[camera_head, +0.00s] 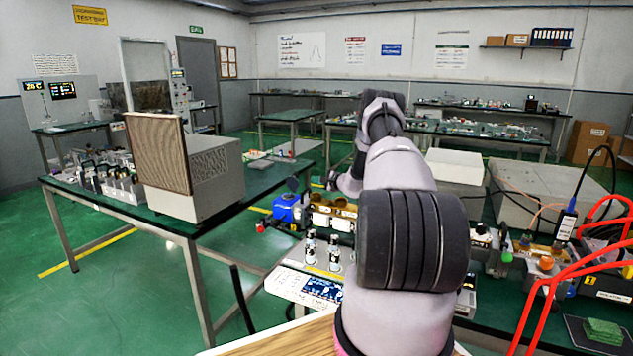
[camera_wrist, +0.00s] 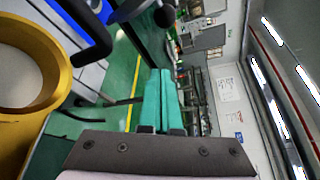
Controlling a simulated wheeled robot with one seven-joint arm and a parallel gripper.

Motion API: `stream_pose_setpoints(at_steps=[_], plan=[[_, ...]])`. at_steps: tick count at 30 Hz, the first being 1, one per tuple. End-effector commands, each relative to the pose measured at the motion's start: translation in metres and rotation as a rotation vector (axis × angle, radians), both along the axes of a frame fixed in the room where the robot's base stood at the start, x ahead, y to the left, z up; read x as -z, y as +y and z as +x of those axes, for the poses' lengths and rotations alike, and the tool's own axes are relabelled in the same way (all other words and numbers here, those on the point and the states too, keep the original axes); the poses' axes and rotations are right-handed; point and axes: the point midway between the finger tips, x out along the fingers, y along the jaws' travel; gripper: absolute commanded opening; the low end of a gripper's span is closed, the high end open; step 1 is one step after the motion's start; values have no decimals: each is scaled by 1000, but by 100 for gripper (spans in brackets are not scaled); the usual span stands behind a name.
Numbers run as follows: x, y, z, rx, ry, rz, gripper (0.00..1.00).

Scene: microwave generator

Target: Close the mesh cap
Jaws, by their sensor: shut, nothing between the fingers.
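A brown mesh panel (camera_head: 157,152) stands upright at the front of a beige box (camera_head: 215,180) on the left table in the head view. I take it for the mesh cap, but I cannot tell whether it is fully seated against the box. My gripper (camera_wrist: 160,73) shows in the wrist view as two teal fingers side by side, shut and empty. It touches nothing that I can see. In the head view my arm hides most of the gripper, so its distance from the panel is unclear. The panel cannot be made out in the wrist view.
A gold ring-shaped part (camera_wrist: 22,128) is close at the left of the wrist view. In the head view, small bottles (camera_head: 310,248), a blue part (camera_head: 288,209) and red cables (camera_head: 560,275) lie around my arm. Green floor (camera_head: 95,285) is clear at the lower left.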

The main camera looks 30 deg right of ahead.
Motion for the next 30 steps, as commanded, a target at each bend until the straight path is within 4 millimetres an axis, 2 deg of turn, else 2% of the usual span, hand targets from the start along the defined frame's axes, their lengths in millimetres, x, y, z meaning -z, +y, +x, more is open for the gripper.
stream_pose_setpoints(at_steps=[3, 12, 21, 30], plan=[[5, 6, 21, -2, -1, -1, 0], [12, 16, 56, -1, -1, -2, 0], [-3, 38, 41, -1, 0, 1, 0], [-7, 45, 36, -1, 1, -1, 0]])
